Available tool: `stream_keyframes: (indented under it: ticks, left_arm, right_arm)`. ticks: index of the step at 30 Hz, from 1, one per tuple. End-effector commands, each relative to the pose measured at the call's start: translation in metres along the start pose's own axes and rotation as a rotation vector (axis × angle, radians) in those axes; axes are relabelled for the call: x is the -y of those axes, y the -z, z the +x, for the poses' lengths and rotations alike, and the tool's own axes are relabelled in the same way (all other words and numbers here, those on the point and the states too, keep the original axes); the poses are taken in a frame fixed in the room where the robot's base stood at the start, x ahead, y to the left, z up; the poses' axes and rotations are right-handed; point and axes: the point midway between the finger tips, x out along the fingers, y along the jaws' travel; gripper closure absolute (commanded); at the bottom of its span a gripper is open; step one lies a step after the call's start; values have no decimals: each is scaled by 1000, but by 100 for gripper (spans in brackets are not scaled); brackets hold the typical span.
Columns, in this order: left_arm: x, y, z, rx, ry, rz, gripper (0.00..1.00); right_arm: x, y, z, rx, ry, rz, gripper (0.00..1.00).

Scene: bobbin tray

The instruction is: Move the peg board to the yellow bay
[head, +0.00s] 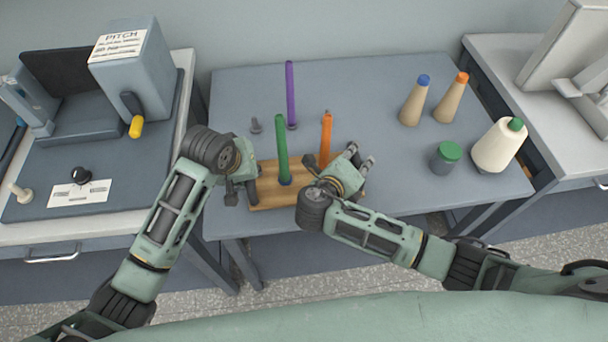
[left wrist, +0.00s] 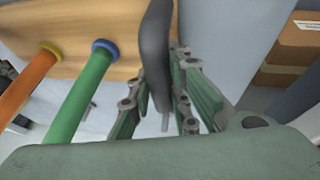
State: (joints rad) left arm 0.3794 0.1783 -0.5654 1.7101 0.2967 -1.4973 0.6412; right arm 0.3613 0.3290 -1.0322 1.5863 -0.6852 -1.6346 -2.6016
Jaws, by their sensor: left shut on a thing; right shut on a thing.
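The peg board (head: 280,199) is a wooden plank on the grey-blue table, near its front edge. A green peg (head: 282,150) and an orange peg (head: 326,138) stand up from it; they also show in the left wrist view. My left gripper (head: 243,180) is at the board's left end. In the left wrist view it is shut on a dark curved handle (left wrist: 156,50) of the board (left wrist: 70,22). My right gripper (head: 338,174) is shut at the board's right end; the part it holds is hidden. I see no yellow bay.
Two cones (head: 413,104) (head: 452,101), a green-lidded jar (head: 445,158) and a cream bobbin (head: 496,148) stand at the right. A machine (head: 134,75) stands on the left bench.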

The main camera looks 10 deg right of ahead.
Motion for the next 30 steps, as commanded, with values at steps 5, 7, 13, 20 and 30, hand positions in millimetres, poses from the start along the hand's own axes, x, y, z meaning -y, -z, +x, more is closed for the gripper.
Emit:
stream_keyframes:
  ticks: [5, 7, 13, 20, 30]
  left_arm:
    - [-2, 2, -2, -3, -3, 6, 100]
    - [-2, 3, -5, -4, -3, 6, 100]
    - [-5, 8, -18, -5, -3, 7, 100]
    - [-10, 17, -38, -6, -4, 7, 100]
    - [-12, 21, -47, -6, -5, 7, 100]
  right_arm:
    - [0, -1, -1, 2, -3, -5, 100]
    - [2, -2, -2, 2, -4, -5, 100]
    - [14, -8, -8, 3, -3, -5, 100]
    - [32, -17, -16, 3, -3, -6, 100]
    - [41, -21, -21, 4, -4, -6, 100]
